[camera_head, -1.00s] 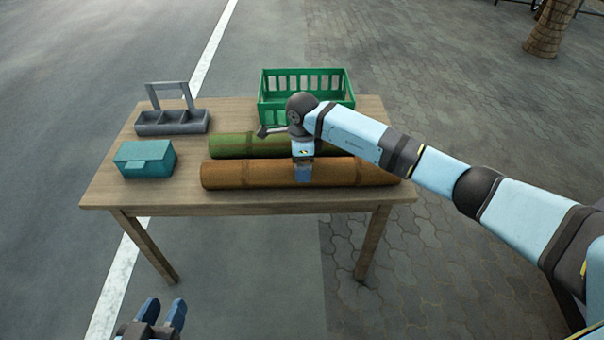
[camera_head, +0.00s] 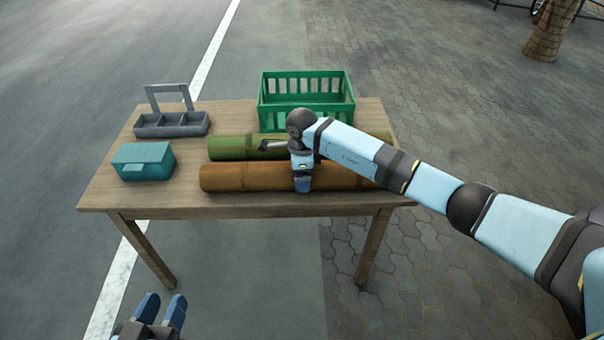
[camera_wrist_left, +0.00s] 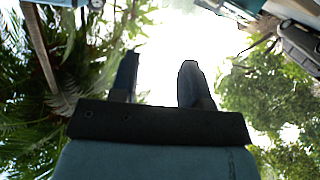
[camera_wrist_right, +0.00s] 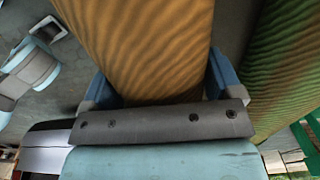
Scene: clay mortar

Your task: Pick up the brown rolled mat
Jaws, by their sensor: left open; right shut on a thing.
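The brown rolled mat (camera_head: 247,178) lies lengthwise near the front edge of the wooden table. My right gripper (camera_head: 303,184) comes down from above and is shut on it around its middle. In the right wrist view the brown mat (camera_wrist_right: 145,45) fills the space between the two blue fingers (camera_wrist_right: 160,85). Whether the mat is clear of the tabletop I cannot tell. My left gripper (camera_head: 162,308) is open and empty, low in front of the table. The left wrist view shows its fingers (camera_wrist_left: 158,82) apart against trees and sky.
A green rolled mat (camera_head: 232,147) lies just behind the brown one. A green crate (camera_head: 306,112) stands behind it. A teal box (camera_head: 143,160) and a grey caddy (camera_head: 172,124) stand on the left of the table (camera_head: 110,187). The left front tabletop is bare.

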